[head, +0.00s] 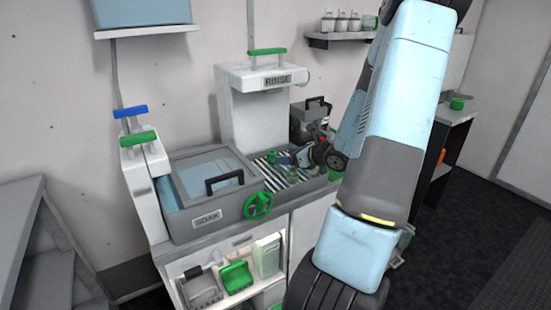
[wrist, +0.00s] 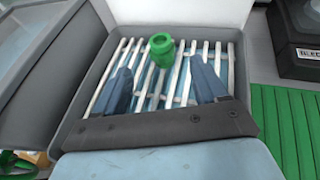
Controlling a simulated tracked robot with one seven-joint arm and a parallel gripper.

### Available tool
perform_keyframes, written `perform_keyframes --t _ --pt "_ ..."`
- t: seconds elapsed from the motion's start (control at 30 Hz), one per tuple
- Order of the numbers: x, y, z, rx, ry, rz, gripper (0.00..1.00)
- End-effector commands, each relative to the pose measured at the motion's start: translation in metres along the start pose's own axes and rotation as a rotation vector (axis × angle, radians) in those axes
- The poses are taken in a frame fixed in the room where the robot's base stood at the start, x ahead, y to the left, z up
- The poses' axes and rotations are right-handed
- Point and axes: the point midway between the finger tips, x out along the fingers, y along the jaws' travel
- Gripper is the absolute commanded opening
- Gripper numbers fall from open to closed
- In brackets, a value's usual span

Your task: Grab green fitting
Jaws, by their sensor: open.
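The green fitting (wrist: 162,48) stands on the white slatted rack (wrist: 212,62) in the grey rinse basin in the wrist view. It looks like a short round piece with a wider top. It also shows small in the head view (head: 271,157), under the rinse unit. My gripper (wrist: 158,80) is open and empty, its two blue fingers spread apart over the rack. The fitting is beyond the fingertips, roughly centred between them and not touching either.
The soak tank (head: 208,185) with a black-handled lid and green wheel (head: 258,205) is left of the rack. The white rinse unit (head: 262,95) rises behind it. A dark box (wrist: 297,40) and a green ribbed mat (wrist: 283,125) are to the right.

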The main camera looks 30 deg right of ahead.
Motion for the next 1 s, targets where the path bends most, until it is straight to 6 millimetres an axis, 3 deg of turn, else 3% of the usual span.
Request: perform_keyframes --t 0.2,0.57,0.9,1.0 --pt "0.036 0.0 0.0 0.001 -0.001 0.002 0.72" --pt "0.055 -0.002 0.001 0.0 -0.001 0.0 0.72" --pt "0.097 -0.005 0.005 0.001 -0.001 0.0 0.72" --pt "0.1 -0.005 0.005 -0.001 0.0 0.0 0.72"
